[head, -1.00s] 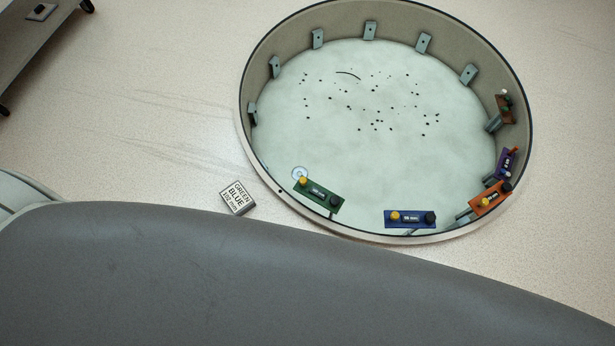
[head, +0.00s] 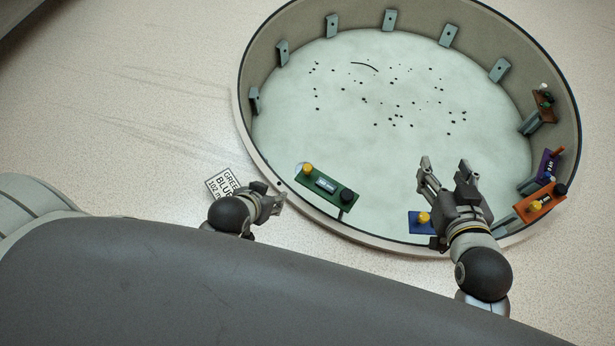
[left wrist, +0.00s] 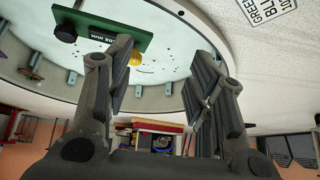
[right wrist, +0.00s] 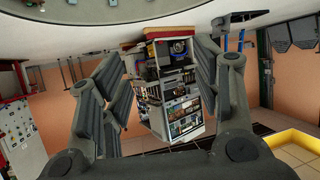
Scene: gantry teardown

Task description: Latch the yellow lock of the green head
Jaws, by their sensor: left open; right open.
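The green head (head: 325,189) is a flat green block on the near-left inner edge of the round ring, with a yellow knob, the yellow lock (head: 307,169), at its left end and a black knob at its right end. In the left wrist view the green head (left wrist: 105,27) and its yellow lock (left wrist: 136,57) show upside down beyond the fingers. My left gripper (head: 279,200) is open and empty, left of the green head and apart from it. My right gripper (head: 446,169) is open and empty above the ring's near edge, partly hiding the blue head (head: 420,222).
The ring wall (head: 262,165) surrounds a pale floor with several dark specks. An orange head (head: 541,203) and a purple head (head: 549,165) sit at the right. A sign (head: 219,184) reading green, blue, lies outside the ring, partly behind my left gripper.

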